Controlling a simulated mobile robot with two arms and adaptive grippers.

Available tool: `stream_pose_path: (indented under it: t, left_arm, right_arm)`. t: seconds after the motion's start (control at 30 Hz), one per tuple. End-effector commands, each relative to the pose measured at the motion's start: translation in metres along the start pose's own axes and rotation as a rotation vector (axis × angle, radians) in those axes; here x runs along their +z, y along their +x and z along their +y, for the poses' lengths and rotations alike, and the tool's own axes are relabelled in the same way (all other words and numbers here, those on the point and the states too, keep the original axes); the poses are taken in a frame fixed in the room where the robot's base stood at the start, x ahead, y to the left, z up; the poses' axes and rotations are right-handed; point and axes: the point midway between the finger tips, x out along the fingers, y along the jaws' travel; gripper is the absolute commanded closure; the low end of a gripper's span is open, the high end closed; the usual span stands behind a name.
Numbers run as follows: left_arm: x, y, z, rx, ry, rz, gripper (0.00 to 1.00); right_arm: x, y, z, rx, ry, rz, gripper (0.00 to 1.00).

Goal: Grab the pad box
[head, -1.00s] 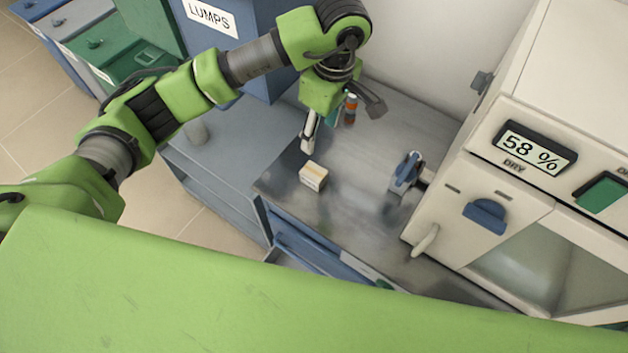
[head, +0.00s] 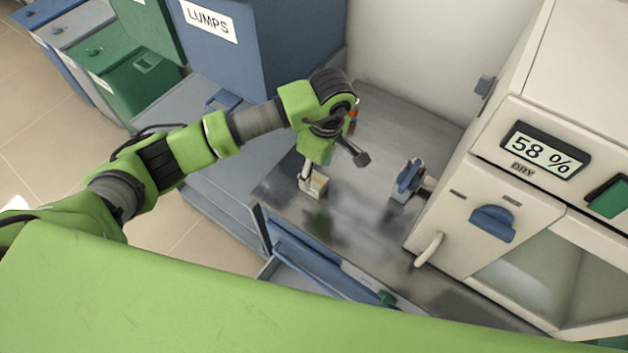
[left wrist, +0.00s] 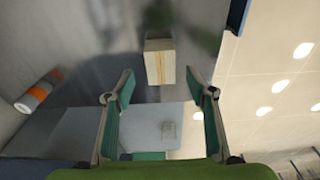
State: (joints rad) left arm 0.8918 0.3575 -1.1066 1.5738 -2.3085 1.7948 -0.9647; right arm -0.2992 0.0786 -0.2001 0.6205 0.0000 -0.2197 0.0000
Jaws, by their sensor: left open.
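The pad box (head: 317,184) is a small cream and tan box on the metal worktop (head: 340,215), near its left edge. It also shows in the left wrist view (left wrist: 160,62), just beyond and between the fingertips. My left gripper (head: 318,178) is right at the box in the head view and covers part of it. In the left wrist view the fingers of the left gripper (left wrist: 160,92) are wide apart with nothing held between them. Whether a finger touches the box I cannot tell. My right gripper is in neither view.
A blue-handled device (head: 408,178) stands right of the box, beside the cream furnace (head: 470,215) reading 58 %. An orange-banded grey cylinder (left wrist: 38,92) lies at left in the wrist view. A blue LUMPS bin (head: 245,60) stands behind. An open drawer (head: 310,262) is below the worktop.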

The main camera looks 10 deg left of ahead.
Motion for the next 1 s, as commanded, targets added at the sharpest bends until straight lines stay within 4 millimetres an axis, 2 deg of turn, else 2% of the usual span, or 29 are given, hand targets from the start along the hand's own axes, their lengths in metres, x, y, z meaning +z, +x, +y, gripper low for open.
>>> stream_pose_path:
  t: [0.2, 0.33, 0.63, 0.67, 0.8, 1.0]
  left_arm:
    - [0.002, 0.025, -0.004, -0.006, 0.000, -0.002, 0.49]
    - [0.002, 0.044, -0.003, -0.004, 0.000, -0.001, 0.49]
    - [0.001, 0.051, -0.001, 0.001, 0.000, 0.000, 0.49]
    - [0.001, 0.051, -0.001, 0.001, 0.000, 0.000, 0.54]
    - [0.001, 0.050, -0.001, 0.001, 0.000, 0.000, 0.91]
    - [0.001, 0.050, -0.001, 0.001, 0.000, 0.000, 0.91]
  right_arm:
    - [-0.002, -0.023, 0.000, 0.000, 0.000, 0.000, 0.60]
    - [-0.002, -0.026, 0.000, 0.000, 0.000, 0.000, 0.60]
    - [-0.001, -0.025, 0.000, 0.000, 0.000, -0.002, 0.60]
    - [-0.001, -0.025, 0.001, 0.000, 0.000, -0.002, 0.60]
    - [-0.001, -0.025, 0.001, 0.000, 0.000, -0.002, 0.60]
    - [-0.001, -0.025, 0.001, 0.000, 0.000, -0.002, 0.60]
